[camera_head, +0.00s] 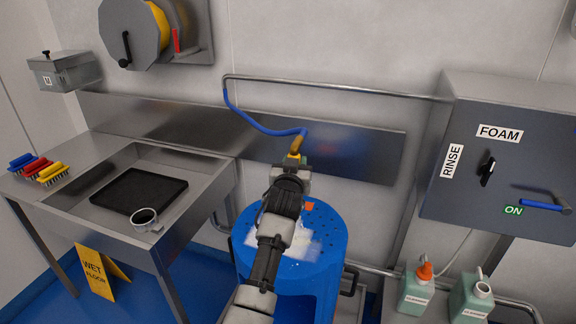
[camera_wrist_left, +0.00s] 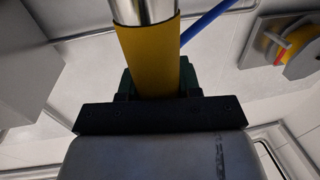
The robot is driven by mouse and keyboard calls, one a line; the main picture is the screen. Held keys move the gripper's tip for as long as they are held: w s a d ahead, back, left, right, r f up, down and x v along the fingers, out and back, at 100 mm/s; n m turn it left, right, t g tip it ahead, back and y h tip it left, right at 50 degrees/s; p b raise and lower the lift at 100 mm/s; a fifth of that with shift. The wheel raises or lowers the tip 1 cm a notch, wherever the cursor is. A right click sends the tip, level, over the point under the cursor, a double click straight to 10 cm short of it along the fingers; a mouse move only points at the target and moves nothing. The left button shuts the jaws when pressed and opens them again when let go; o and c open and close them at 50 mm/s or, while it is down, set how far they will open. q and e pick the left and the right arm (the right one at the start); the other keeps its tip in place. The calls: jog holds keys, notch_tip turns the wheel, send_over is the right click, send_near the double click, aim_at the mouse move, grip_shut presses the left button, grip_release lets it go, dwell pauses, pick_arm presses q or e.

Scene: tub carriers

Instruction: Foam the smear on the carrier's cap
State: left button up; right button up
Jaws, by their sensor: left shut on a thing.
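The blue carrier (camera_head: 338,262) stands upright below my arm. White foam (camera_head: 305,236) lies on its top, with scattered white flecks around it. A small orange piece (camera_head: 309,206) shows at the top's far side. I cannot make out the smear; my arm hides part of the cap. My left gripper (camera_head: 292,168) is above the carrier's far side, shut on a yellow-gripped spray lance (camera_wrist_left: 148,55). The lance's metal tube (camera_wrist_left: 143,10) shows in the left wrist view. A blue hose (camera_head: 262,127) runs from the wall pipe to the lance. My right gripper is not in view.
A grey control box (camera_head: 520,130) at right carries FOAM and RINSE labels, a black selector (camera_head: 487,172) and a blue handle (camera_head: 541,205) by ON. Two bottles (camera_head: 416,290) stand below. A steel sink table (camera_head: 190,205) with brushes (camera_head: 38,168) is left; a wet-floor sign (camera_head: 98,270) stands beneath.

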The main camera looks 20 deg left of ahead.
pick_arm(q)
jog(key=d, duration=0.2)
jog(key=d+b, duration=0.1)
jog(key=shift+d+r, duration=0.2)
jog(key=shift+d, duration=0.2)
jog(key=w+b, duration=0.8)
dwell(0.9)
